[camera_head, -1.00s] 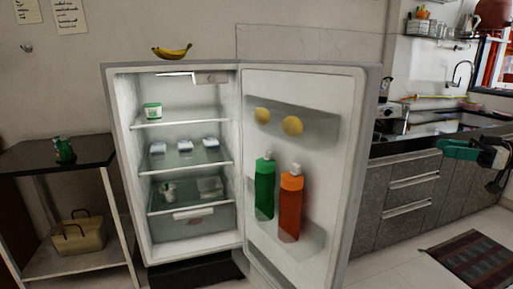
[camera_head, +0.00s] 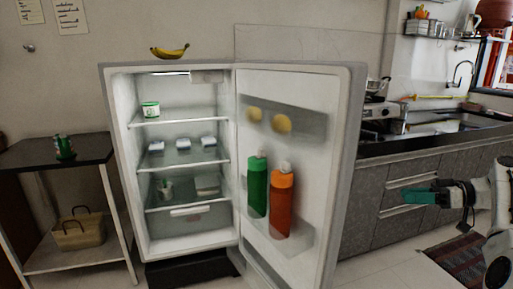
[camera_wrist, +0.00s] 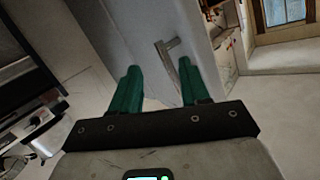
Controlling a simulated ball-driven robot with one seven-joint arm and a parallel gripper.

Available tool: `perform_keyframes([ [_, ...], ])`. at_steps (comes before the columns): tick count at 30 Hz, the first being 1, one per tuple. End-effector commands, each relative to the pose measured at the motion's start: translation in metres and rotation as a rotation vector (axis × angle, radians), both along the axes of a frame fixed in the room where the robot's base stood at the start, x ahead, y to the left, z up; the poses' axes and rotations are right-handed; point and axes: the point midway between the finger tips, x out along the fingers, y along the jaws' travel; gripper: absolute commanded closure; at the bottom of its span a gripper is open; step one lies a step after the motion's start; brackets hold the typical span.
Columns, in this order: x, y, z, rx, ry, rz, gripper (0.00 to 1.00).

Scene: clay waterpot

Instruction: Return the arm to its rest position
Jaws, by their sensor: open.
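My gripper (camera_head: 420,196) is at the right of the head view, in front of the grey kitchen cabinets and to the right of the open fridge door (camera_head: 340,150). In the wrist view its two green fingers (camera_wrist: 157,92) are apart, with nothing between them. Beyond the fingers there is a pale panel with a metal handle (camera_wrist: 168,52). Part of my arm shows at the right edge of the head view.
The fridge (camera_head: 118,110) stands open with food on its shelves and bottles in its door. Bananas (camera_head: 170,52) lie on top. A side table (camera_head: 90,150) stands at left, kitchen cabinets (camera_head: 372,205) at right. A dark rug (camera_head: 458,258) lies on the floor.

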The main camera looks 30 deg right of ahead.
Motion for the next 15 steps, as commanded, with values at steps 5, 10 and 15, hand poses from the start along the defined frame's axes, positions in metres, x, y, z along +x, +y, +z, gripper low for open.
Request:
perform_keyframes([
  [5,0.018,0.058,-0.095,0.006,0.230,-0.002,0.54],
  [10,0.016,0.125,-0.182,-0.024,0.474,-0.025,0.54],
  [15,-0.006,0.194,-0.253,-0.089,0.689,-0.060,0.54],
])
